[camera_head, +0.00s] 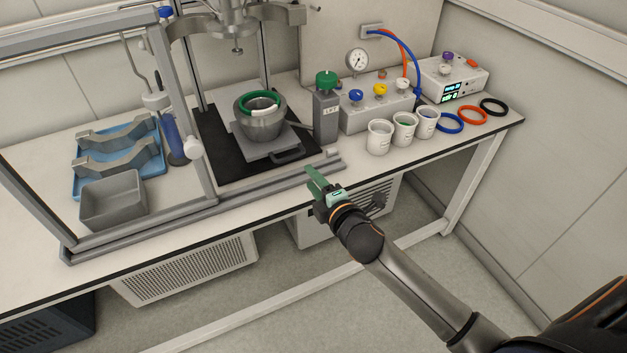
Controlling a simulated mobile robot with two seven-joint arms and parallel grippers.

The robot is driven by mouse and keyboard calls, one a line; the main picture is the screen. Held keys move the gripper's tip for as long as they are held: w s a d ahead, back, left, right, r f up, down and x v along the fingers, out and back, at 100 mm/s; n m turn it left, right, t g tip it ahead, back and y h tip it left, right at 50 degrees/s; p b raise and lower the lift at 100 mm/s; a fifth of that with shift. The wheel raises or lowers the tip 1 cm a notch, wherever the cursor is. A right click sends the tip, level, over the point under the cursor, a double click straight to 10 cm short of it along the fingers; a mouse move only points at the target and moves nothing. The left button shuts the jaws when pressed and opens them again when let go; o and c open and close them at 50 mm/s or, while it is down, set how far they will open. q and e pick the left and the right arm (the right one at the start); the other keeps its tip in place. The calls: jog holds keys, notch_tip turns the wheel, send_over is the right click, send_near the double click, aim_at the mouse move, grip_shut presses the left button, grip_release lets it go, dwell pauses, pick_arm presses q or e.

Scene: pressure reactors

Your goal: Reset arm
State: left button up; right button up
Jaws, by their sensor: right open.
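My right gripper (317,180) is at the front edge of the bench, in front of the grey frame's lower rail. Its green fingers point up and to the left, and it holds nothing that I can see. My right arm (415,285) reaches in from the lower right corner. My left gripper and left arm are not in view.
A grey reactor vessel (259,124) with a green ring stands on a plate inside the metal frame (180,90). A bottle (326,115), cups (379,138) and coloured rings (472,115) stand to the right. A grey bin (112,200) is at left.

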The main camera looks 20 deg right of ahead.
jog(key=s+a+f+m+g+y, duration=0.1)
jog(key=s+a+f+m+g, duration=0.1)
jog(key=s+f+m, duration=0.6)
jog(key=s+a+f+m+g, duration=0.3)
jog(key=s+f+m, duration=0.5)
jog(key=s, duration=0.9)
notch_tip(320, 180, down, 3)
jog(key=shift+a+g+y, duration=0.15)
jog(key=shift+g+y, duration=0.25)
jog(key=shift+g, duration=0.3)
